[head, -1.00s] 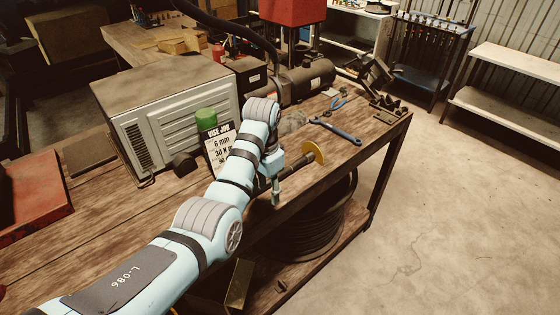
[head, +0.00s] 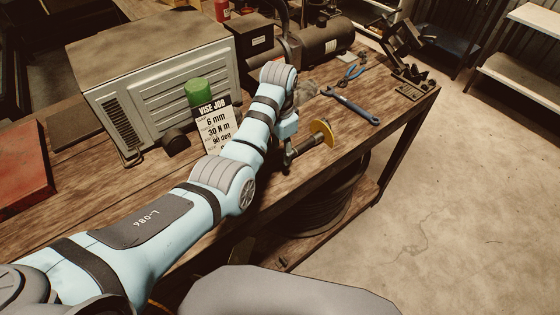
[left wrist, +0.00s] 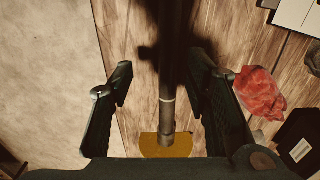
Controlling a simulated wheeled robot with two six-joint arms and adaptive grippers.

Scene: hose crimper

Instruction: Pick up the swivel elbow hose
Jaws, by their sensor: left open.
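A dark, rod-like hose piece (left wrist: 166,75) with a grey metal end runs down the middle of the left wrist view; I take it for the swivel elbow hose. In the head view its visible part (head: 305,146) lies near the bench's front edge. A yellow disc (left wrist: 166,145) is at its metal end, also seen in the head view (head: 321,132). My left gripper (left wrist: 162,78) is open, with one finger on each side of the hose and gaps visible. In the head view my arm hides the hose's nearer part. My right gripper is not in view.
A job card (head: 214,125) and a green cylinder (head: 199,93) stand before a grey machine (head: 150,85). A blue-handled wrench (head: 350,107) and blue pliers (head: 352,73) lie beyond the disc. A red cloth (left wrist: 259,93) lies right of my fingers. Open floor borders the bench's front edge.

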